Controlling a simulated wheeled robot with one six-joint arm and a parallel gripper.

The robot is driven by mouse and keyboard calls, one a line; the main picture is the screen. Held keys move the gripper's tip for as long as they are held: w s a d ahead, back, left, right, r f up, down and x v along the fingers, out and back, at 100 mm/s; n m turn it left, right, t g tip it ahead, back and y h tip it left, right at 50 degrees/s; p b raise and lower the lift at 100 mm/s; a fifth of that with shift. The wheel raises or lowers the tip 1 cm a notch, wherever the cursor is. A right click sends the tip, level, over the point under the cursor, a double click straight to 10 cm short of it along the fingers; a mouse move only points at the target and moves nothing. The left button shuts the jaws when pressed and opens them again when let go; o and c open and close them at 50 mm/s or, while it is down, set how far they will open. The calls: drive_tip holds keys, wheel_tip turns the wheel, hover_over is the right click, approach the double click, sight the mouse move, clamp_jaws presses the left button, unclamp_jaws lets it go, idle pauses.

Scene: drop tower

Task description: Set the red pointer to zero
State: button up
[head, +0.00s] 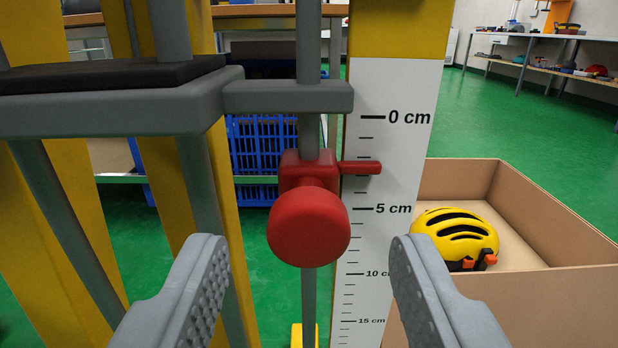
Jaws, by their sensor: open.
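The red pointer (361,168) is a slider with a round red knob (309,226) on a grey vertical rod (309,135). Its tip lies over the white scale (390,90), between the 0 cm and 5 cm marks, a little nearer to 5 cm. A grey bracket (288,96) crosses the rod above the pointer, slightly above the 0 cm line. My gripper (307,245) is open, with one finger on each side of the knob in the picture. No contact with the knob shows.
A grey platform with a black top (110,77) stands at upper left among yellow posts (400,28). A cardboard box (535,205) holding a yellow helmet (455,237) stands at right. Blue crates (256,150) are behind. Green floor is free at the back right.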

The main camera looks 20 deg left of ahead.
sight(307, 193)
drive_tip(key=shift+x, duration=1.15)
drive_tip(key=shift+c, duration=0.5)
clamp_jaws()
drive_tip(key=shift+r, duration=1.35)
drive_tip(key=shift+o, duration=0.5)
unclamp_jaws()
